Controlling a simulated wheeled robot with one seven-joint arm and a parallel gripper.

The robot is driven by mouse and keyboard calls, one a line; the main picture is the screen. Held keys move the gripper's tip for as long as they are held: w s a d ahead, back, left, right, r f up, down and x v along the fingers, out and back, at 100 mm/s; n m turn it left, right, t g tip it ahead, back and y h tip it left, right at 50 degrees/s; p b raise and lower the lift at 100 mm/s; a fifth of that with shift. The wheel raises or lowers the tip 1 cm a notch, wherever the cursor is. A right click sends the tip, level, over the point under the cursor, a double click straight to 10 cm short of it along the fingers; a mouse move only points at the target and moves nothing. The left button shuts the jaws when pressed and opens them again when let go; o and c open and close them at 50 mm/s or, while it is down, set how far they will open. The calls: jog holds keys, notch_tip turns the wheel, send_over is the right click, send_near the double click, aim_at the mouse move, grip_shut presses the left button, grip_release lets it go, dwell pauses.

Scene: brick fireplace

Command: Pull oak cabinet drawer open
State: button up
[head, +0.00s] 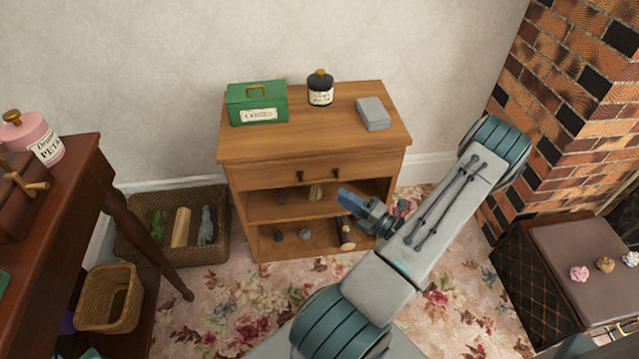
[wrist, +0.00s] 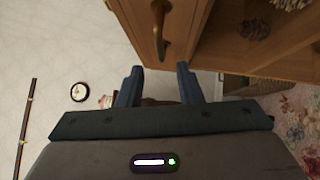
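The oak cabinet (head: 262,148) stands against the wall, with a drawer (head: 285,172) under its top and open shelves below. In the wrist view my gripper (wrist: 158,76) is open and empty. One curved brass-coloured handle (wrist: 159,30) shows just beyond the fingertips, lined up with the gap between them. I see no contact with it.
A green box (head: 257,103), a black jar (head: 320,90) and a grey box (head: 373,113) stand on the cabinet. A wicker basket (head: 172,228) is on the floor to its left. A dark table (head: 75,165) stands at left, a brick fireplace (head: 565,90) at right.

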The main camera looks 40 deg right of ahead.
aim_at(320, 182)
jog(key=b+x, duration=0.1)
jog(key=x, duration=0.8)
jog(key=shift+w, duration=0.1)
grip_shut()
